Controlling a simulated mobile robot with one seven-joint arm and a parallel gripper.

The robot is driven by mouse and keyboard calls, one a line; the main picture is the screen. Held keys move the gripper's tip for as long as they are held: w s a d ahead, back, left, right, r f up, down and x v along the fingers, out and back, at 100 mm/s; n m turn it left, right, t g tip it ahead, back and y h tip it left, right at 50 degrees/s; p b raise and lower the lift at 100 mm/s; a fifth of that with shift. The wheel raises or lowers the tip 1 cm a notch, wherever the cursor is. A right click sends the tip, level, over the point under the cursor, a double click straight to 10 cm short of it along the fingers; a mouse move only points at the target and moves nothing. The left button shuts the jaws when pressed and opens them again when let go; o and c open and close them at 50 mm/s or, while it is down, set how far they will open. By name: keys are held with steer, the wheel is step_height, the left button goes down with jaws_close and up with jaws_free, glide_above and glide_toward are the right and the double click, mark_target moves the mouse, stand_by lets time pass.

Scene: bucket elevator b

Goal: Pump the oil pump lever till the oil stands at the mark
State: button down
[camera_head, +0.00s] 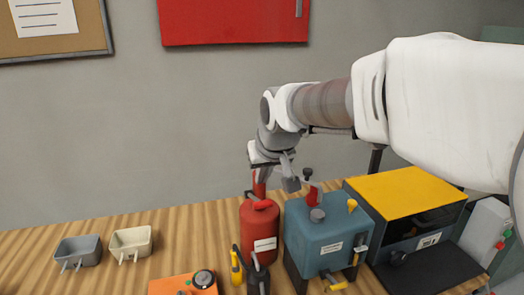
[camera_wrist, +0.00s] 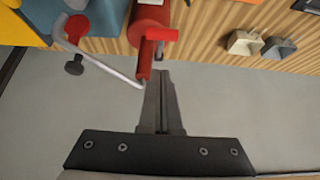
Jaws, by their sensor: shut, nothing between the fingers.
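My gripper (camera_head: 291,184) is above the bench near the tank's top left. In the wrist view its fingers (camera_wrist: 161,75) are shut and empty, close to the rod's end; touching cannot be told. The oil level and mark are not readable.
A red cylinder (camera_head: 260,225) with a red upright part (camera_wrist: 152,45) stands close left of the tank, near my fingers. A yellow-topped box (camera_head: 405,192) stands right. Two small bins (camera_head: 130,242) and an orange box (camera_head: 180,286) are left. The wall is behind.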

mark_target(262, 202)
steer(key=shift+s+d+f, duration=0.1)
steer(key=shift+s+f, duration=0.1)
steer(key=shift+f, duration=0.8)
steer(key=shift+s+d+f, duration=0.1)
steer(key=shift+s+f, duration=0.1)
steer(key=shift+f, duration=0.8)
steer(key=shift+s+f+b, duration=0.25)
steer(key=shift+f+b, duration=0.1)
steer(key=shift+b, duration=0.75)
steer(key=shift+s+f+t+b, duration=0.1)
steer(key=shift+f+t+b, duration=0.2)
steer(key=shift+b, duration=0.2)
step_height(262, 202, down, 12)
steer(key=s+t+y+b, duration=0.1)
steer(key=t+b, duration=0.3)
steer(key=b, duration=2)
steer(key=shift+s+d+t+y, duration=0.3)
steer(key=shift+s+d+t, duration=0.15)
steer(key=shift+s, duration=0.45)
steer(key=shift+r, duration=0.15)
